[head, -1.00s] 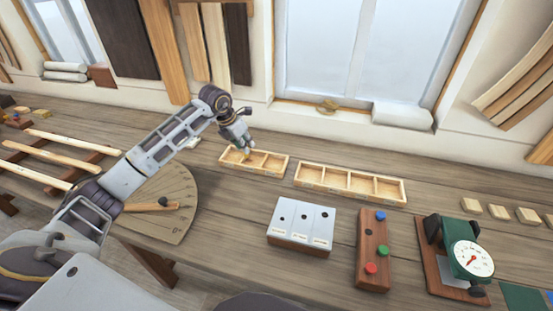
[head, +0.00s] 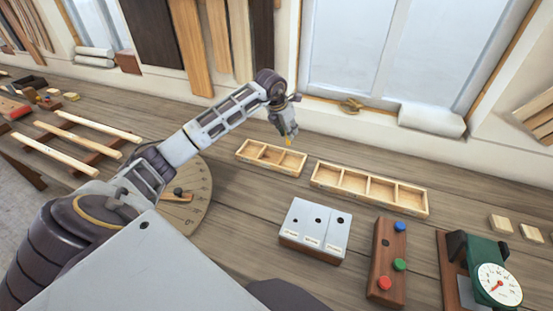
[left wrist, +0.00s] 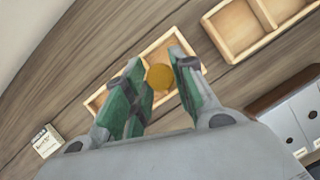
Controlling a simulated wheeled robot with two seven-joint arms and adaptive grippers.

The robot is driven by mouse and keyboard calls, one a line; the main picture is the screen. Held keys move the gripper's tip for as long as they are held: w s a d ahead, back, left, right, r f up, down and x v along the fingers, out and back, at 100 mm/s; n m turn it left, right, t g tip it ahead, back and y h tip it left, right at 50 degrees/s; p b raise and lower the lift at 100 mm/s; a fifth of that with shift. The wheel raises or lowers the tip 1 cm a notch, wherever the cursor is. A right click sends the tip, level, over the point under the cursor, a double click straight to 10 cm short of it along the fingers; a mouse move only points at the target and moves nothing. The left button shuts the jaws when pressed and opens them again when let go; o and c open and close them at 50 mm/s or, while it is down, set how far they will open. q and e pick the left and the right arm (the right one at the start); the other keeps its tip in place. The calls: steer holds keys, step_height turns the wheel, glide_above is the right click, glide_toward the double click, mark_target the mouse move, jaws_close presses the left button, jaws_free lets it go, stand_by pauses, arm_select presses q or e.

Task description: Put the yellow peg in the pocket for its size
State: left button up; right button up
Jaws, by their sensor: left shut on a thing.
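My left gripper (head: 289,134) is shut on the yellow peg (head: 289,141). It holds the peg in the air above the back right end of the smaller wooden tray. In the left wrist view the peg (left wrist: 159,77) shows end-on as a round yellow disc between the green fingers (left wrist: 158,82). The smaller tray (head: 270,158) has three compartments; the longer tray (head: 368,189) beside it has several. Both look empty where visible. A pale block with holes of different sizes (head: 314,230) stands in front of the trays, with unreadable labels. My right gripper is not in view.
A wooden block with red, green and blue knobs (head: 388,262) stands right of the hole block. A green dial gauge (head: 488,275) is further right. A round wooden board (head: 190,200) lies at left. Bare bench separates trays and hole block.

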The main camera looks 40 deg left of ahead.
mark_target(287, 141)
arm_select(q)
steer(key=shift+s, duration=0.1)
stand_by(0.6)
steer(key=shift+f+b, duration=1.55)
steer(key=shift+f, duration=1.45)
steer(key=o, duration=0.8)
steer(key=shift+r, duration=0.1)
steer(key=v, duration=1.1)
steer(key=shift+s+r, duration=0.2)
steer(key=shift+r, duration=0.15)
